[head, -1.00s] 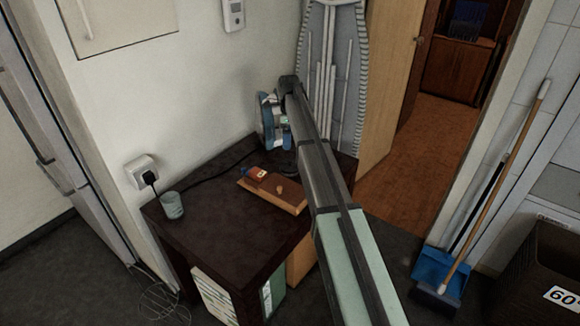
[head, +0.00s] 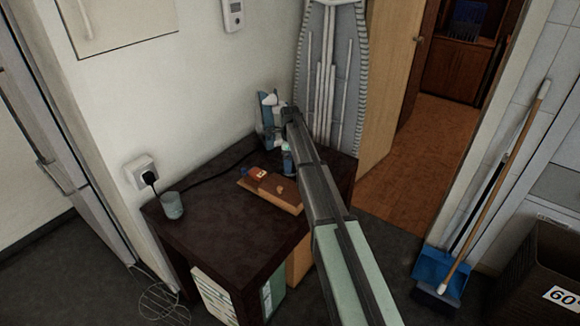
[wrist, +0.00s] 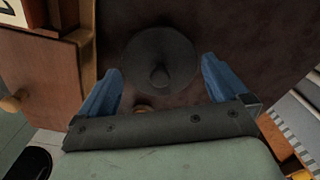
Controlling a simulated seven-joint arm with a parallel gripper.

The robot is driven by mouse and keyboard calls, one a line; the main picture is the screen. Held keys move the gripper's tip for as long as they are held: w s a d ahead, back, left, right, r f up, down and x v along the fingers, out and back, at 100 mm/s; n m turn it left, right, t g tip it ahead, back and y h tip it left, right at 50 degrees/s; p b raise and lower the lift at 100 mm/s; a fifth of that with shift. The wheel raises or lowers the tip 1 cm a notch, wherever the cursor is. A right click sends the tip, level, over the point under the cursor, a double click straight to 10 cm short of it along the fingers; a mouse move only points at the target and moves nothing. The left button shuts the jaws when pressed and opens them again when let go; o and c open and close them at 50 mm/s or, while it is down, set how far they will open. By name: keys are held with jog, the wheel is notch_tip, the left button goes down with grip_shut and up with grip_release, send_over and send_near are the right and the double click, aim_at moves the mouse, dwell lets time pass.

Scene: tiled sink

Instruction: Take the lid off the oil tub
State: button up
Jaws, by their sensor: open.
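A dark round lid with a raised centre knob (wrist: 160,62) shows in the wrist view, seen from above, and I take it to be the oil tub's lid. The tub body under it is hidden. My gripper (wrist: 160,66) is open, with one blue finger on each side of the lid in the picture. The fingers look apart from the lid, and nothing is held. How high they are above it I cannot tell. In the head view my arm reaches over the back right of the dark table (head: 215,230) and hides part of it.
A wooden board (head: 268,196) with small items lies mid-table, and a glass (head: 172,205) stands near the left edge. A small bottle-like thing (head: 287,160) stands beside my arm. An ironing board (head: 330,80) leans behind. The table's front left is clear.

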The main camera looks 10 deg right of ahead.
jog(key=shift+f, duration=0.2)
jog(key=c, duration=0.7)
